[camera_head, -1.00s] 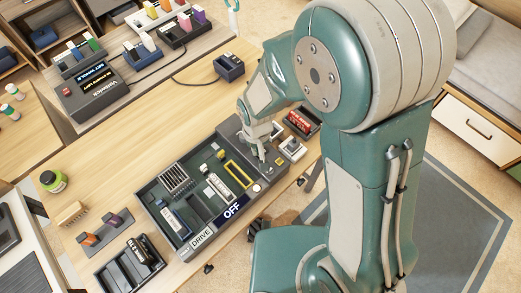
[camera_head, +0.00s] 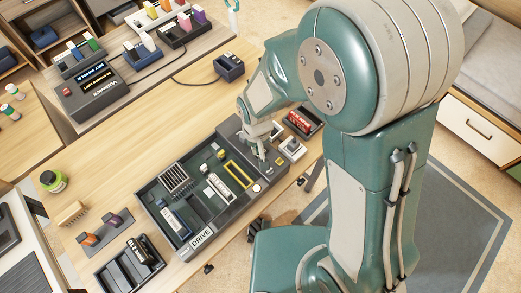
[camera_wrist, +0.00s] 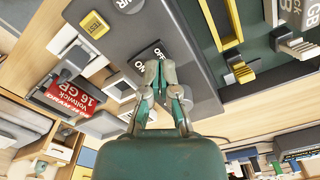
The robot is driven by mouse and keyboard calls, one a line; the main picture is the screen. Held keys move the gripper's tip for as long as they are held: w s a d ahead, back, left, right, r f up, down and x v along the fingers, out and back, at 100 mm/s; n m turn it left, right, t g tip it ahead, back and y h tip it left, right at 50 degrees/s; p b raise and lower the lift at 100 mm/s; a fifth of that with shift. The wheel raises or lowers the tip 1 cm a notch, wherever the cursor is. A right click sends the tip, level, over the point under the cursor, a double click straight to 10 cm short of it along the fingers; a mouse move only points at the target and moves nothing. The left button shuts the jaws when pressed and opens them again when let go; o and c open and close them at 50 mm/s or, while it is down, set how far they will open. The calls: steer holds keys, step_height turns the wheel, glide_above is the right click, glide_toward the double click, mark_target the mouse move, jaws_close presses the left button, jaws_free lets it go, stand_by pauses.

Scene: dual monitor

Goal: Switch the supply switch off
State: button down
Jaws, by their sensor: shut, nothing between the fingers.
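A black switch (camera_wrist: 150,52) with white OFF and ON marks sits on the grey end panel (camera_wrist: 195,75) of the tray unit. In the wrist view, my gripper (camera_wrist: 160,68) has its fingertips together, right at the switch, and they hide part of it. I cannot tell if they touch it, or which way it is tipped. In the head view my gripper (camera_head: 262,155) is over the panel at the far end of the tray unit (camera_head: 190,252).
A yellow TEST button (camera_wrist: 95,24) is on the same panel. A red 16 GB module (camera_wrist: 72,92) stands beside it.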

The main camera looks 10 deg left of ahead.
steer(key=shift+r, duration=2.8)
steer(key=shift+d+r, duration=0.1)
steer(key=shift+r, duration=0.1)
steer(key=d+r+m+t, duration=0.2)
steer(key=d+r+t, duration=0.1)
steer(key=d+r, duration=0.9)
steer(key=s+d+r+m+t, duration=0.2)
steer(key=s+d+r, duration=0.6)
steer(key=shift+s+t, duration=0.2)
steer(key=shift+t, duration=0.1)
